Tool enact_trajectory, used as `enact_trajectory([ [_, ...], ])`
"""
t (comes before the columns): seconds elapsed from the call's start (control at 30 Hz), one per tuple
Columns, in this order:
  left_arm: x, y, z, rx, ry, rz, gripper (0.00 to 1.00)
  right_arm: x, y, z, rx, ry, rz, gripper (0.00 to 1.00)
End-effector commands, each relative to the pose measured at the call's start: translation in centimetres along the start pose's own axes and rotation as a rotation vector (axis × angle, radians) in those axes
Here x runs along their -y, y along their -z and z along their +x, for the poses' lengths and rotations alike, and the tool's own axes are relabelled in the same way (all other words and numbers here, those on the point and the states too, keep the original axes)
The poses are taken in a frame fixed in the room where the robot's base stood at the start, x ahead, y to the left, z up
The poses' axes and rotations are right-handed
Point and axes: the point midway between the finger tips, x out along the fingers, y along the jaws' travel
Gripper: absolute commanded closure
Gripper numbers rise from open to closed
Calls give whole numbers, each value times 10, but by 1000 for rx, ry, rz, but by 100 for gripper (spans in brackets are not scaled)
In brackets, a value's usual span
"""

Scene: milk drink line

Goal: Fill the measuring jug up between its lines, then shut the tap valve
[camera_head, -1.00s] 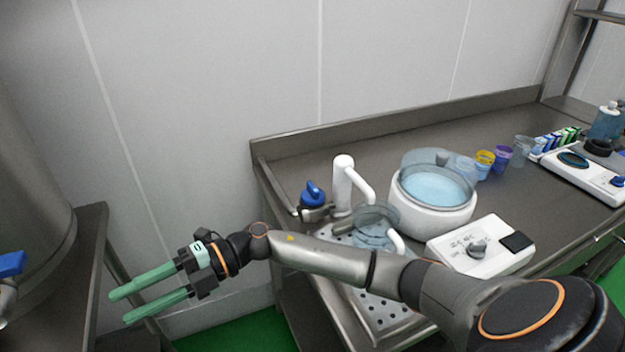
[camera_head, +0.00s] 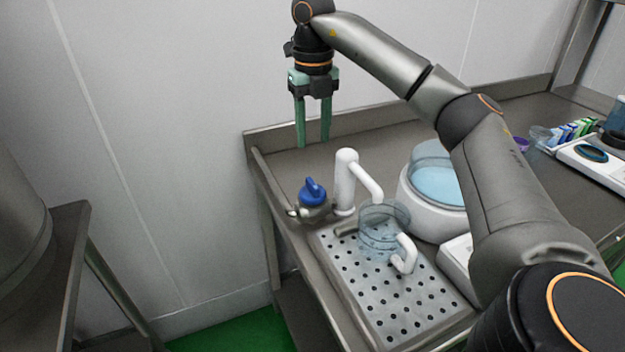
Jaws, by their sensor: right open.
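The clear measuring jug (camera_head: 382,236) stands on the perforated drip tray (camera_head: 372,312), below the spout of the white tap (camera_head: 346,180). Its white handle faces front right. I cannot make out its lines or its liquid level. The blue valve handle (camera_head: 313,190) sits on a metal fitting left of the tap. My right gripper (camera_head: 313,145) is open and empty, with its green fingers pointing down, above and behind the blue valve. It touches nothing. My left gripper is not in view.
A white round basin (camera_head: 407,197) with blue liquid stands right of the jug, partly behind my right arm. A white box (camera_head: 457,262) is mostly hidden by the arm. A purple cup (camera_head: 521,145) and a white rack unit (camera_head: 590,170) stand farther right.

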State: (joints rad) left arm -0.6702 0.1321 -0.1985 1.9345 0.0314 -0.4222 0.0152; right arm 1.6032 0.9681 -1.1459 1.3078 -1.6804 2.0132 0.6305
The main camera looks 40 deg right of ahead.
Motion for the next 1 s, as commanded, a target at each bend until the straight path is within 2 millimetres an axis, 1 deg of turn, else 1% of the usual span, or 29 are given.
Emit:
enact_trajectory([
  [0.03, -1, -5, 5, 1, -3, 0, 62, 0, 0, 14, -4, 0, -1, 54],
  [0.07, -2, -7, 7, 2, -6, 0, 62, 0, 0, 20, -4, 0, -1, 54],
  [0.23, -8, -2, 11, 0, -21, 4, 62, 0, 1, 52, -4, 0, -2, 54],
  [0.4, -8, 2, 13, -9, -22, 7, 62, -1, 1, 84, -3, -1, -4, 54],
  [0.5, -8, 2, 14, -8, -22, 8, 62, -1, 1, 98, -2, -2, -5, 54],
  [0.6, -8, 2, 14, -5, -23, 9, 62, -1, 0, 108, -1, -2, -4, 54],
  [0.7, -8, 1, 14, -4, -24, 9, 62, -1, 0, 113, -1, -3, -4, 54],
  [1.0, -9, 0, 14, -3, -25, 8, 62, -2, 0, 115, 0, -4, -4, 54],
])
